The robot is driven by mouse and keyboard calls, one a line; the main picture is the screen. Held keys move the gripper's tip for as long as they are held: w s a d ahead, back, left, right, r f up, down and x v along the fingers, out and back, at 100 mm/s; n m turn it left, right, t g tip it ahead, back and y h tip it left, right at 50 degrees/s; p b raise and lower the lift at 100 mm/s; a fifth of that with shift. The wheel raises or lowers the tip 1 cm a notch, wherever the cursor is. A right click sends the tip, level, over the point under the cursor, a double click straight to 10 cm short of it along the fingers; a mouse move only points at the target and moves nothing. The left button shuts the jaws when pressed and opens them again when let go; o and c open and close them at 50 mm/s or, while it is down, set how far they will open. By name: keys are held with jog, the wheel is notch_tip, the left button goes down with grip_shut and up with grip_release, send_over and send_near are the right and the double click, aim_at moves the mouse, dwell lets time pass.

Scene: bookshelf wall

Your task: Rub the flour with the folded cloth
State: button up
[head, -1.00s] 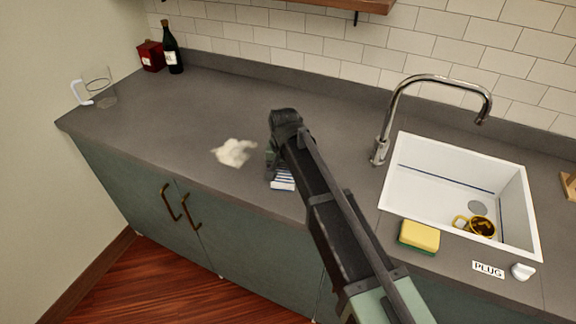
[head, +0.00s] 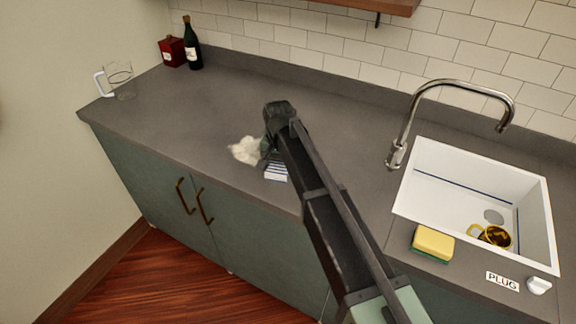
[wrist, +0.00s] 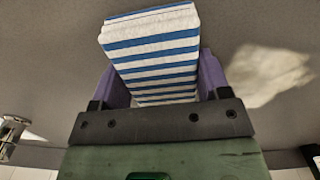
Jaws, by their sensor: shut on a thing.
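The flour (head: 245,150) is a small pale heap on the grey counter, left of the middle in the head view. It also shows at the right in the wrist view (wrist: 268,75). The folded cloth (wrist: 152,50) is white with blue stripes and sits between the purple fingers of my gripper (wrist: 155,85). In the head view the cloth (head: 276,173) shows below my gripper, just right of the flour. My arm hides part of the gripper there. I cannot tell whether the cloth touches the flour's edge or the counter.
A white sink (head: 470,165) with a yellow mug (head: 494,236) and a faucet (head: 402,125) is at the right. A yellow sponge (head: 433,243) lies before it. A glass jug (head: 120,80), red box (head: 172,51) and dark bottle (head: 192,45) stand back left. Counter left of the flour is clear.

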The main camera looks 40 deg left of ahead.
aim_at(250, 157)
jog(key=shift+s+a, duration=0.2)
jog(key=shift+a, duration=1.6)
jog(key=shift+s+a, duration=0.2)
jog(key=shift+a, duration=1.6)
jog(key=shift+s+a, duration=0.2)
jog(key=shift+a, duration=1.6)
jog(key=shift+r, duration=0.1)
notch_tip(250, 157, up, 6)
jog(key=p, duration=0.6)
notch_tip(250, 157, up, 3)
jog(key=p, duration=0.3)
jog(key=shift+s, duration=0.1)
